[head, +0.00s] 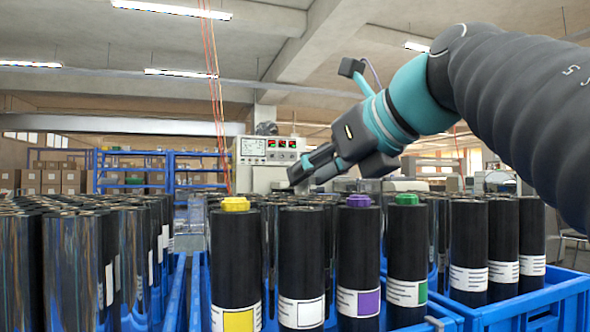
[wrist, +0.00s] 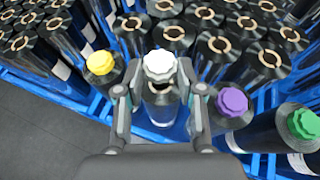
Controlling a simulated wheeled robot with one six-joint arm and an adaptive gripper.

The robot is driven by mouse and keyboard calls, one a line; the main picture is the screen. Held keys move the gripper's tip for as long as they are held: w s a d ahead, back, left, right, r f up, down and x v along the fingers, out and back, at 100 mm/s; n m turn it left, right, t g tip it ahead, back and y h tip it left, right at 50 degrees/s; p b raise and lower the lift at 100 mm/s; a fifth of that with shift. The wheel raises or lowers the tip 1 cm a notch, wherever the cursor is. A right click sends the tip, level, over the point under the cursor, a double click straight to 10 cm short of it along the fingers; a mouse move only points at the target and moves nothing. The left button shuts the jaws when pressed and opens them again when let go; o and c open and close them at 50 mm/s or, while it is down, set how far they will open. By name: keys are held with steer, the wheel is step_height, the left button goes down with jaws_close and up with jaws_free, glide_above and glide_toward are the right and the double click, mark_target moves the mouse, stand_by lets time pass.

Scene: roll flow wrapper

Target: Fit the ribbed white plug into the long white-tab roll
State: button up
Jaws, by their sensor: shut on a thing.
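My gripper (wrist: 160,78) is shut on the ribbed white plug (wrist: 160,65), which sits between its two fingers in the wrist view. The long white-tab roll (wrist: 160,112) shows below the plug, with part of its dark open core just under it. The plug looks apart from the roll, but the exact gap is unclear. In the head view my gripper (head: 305,166) is above the rolls and tilted. The white-tab roll (head: 302,265) stands upright there, its label framing a white square. I cannot make out the plug in the head view.
A yellow-plugged roll (head: 235,265) stands to the left; a purple-plugged roll (head: 358,265) and a green-plugged roll (head: 407,262) stand to the right. Many black rolls with open cores crowd the blue crates (head: 540,306). Dark floor (wrist: 45,125) shows at the wrist view's lower left.

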steer(key=shift+f+b, duration=0.35)
steer(key=shift+f, duration=0.25)
stand_by(0.3)
steer(key=o, duration=0.5)
steer(key=shift+s, duration=0.1)
steer(key=shift+p+v, duration=0.85)
steer(key=shift+v, duration=4.65)
steer(key=shift+s+r, duration=0.1)
